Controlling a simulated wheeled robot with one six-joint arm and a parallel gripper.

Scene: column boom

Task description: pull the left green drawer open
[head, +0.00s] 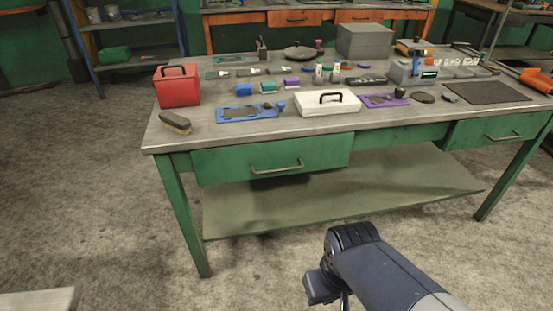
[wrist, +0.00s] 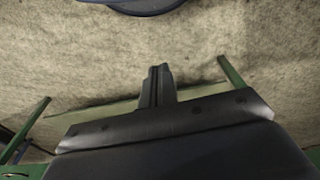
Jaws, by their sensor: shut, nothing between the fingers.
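The left green drawer (head: 225,166) is under the front edge of the workbench in the head view. Its front sits close under the tabletop and looks shut. A grey bar handle (head: 278,168) runs across the middle of the front. My gripper (wrist: 160,72) shows in the wrist view with its two dark fingers together and nothing between them. In the head view my arm comes in at the lower right, below and to the right of the drawer, well apart from the handle. The fingers are not clear in that view. I cannot make out the left drawer in the wrist view.
The workbench top (head: 210,139) carries a red box (head: 178,90), a brush (head: 175,122), a white case (head: 315,106) and several tools. A second green drawer (head: 478,132) is at the right. A low shelf (head: 330,196) spans the legs. The floor in front is clear.

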